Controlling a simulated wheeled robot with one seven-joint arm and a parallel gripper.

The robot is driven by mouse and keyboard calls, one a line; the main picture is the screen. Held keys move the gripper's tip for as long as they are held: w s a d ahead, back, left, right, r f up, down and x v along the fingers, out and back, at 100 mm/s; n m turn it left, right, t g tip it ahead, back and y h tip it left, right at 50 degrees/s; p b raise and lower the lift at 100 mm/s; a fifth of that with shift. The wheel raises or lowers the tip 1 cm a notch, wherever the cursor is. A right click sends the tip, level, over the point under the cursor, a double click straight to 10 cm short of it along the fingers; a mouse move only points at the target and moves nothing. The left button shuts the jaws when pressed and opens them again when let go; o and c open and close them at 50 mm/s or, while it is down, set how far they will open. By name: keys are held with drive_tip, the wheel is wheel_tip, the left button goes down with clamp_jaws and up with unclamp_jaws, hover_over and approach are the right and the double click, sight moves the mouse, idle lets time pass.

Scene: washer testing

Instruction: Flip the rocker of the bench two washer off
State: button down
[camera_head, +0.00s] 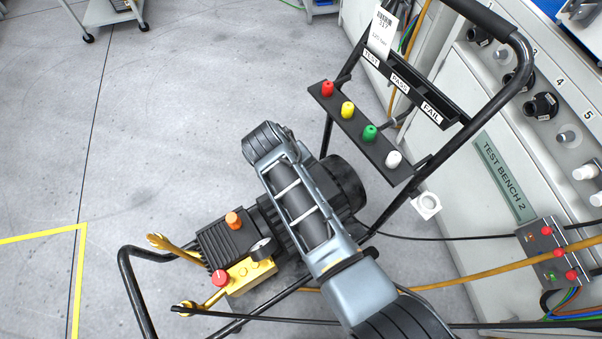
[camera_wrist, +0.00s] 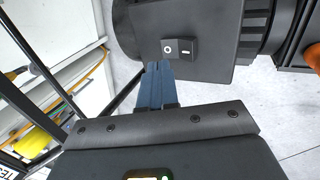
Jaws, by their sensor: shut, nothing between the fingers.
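The pressure washer stands beside the bench labelled Test Bench 2 (camera_head: 505,178). In the head view its black motor (camera_head: 345,185) and pump (camera_head: 225,245) show partly behind my arm. In the wrist view the rocker (camera_wrist: 180,49) sits on the washer's dark box (camera_wrist: 212,72). One half is marked O, on the left, and the other has a bar, on the right. I cannot tell which half is pressed in. My gripper (camera_wrist: 158,66) is shut and empty, its fingertips just below the O half. Whether they touch it is unclear. My gripper is hidden in the head view.
The washer's black tube frame (camera_head: 490,90) carries a bar of coloured nozzles (camera_head: 358,125) and a tag (camera_head: 382,32). A gauge (camera_head: 262,249), a red knob (camera_head: 219,278) and hoses lie close to my arm. Open floor (camera_head: 150,120) is at the left.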

wheel_tip(320, 180, up, 9)
drive_tip(key=p, duration=0.1)
drive_tip(key=shift+s+a, duration=0.15)
drive_tip(key=shift+a, duration=0.05)
idle(0.5)
drive_tip(key=s+d+f+m+t+y+p, duration=0.1)
drive_tip(key=s+d+f+t, duration=0.1)
drive_tip(key=s+d+f, duration=0.4)
drive_tip(key=s+d+f+t+y, duration=0.1)
drive_tip(key=s+d+f+y, duration=0.1)
drive_tip(key=s+d, duration=0.45)
drive_tip(key=s+d+r+m+t+y, duration=0.1)
drive_tip(key=s+d+r+t, duration=0.1)
drive_tip(key=s+d, duration=0.35)
drive_tip(key=s+d+r+m+t, duration=0.1)
drive_tip(key=s+r+t, duration=0.1)
drive_tip(key=s+r, duration=0.4)
drive_tip(key=s+d+r+m+t+p, duration=0.1)
drive_tip(key=s+r, duration=0.5)
drive_tip(key=r, duration=0.7)
drive_tip(key=s+d+r+m+t+p, duration=0.1)
drive_tip(key=s+d+r+m+t, duration=0.2)
drive_tip(key=s+r, duration=0.3)
wheel_tip(320, 180, up, 3)
drive_tip(key=shift+s+r+t, duration=0.15)
drive_tip(key=shift+s+t, duration=0.15)
drive_tip(key=shift+t, duration=0.3)
drive_tip(key=shift+d, duration=0.1)
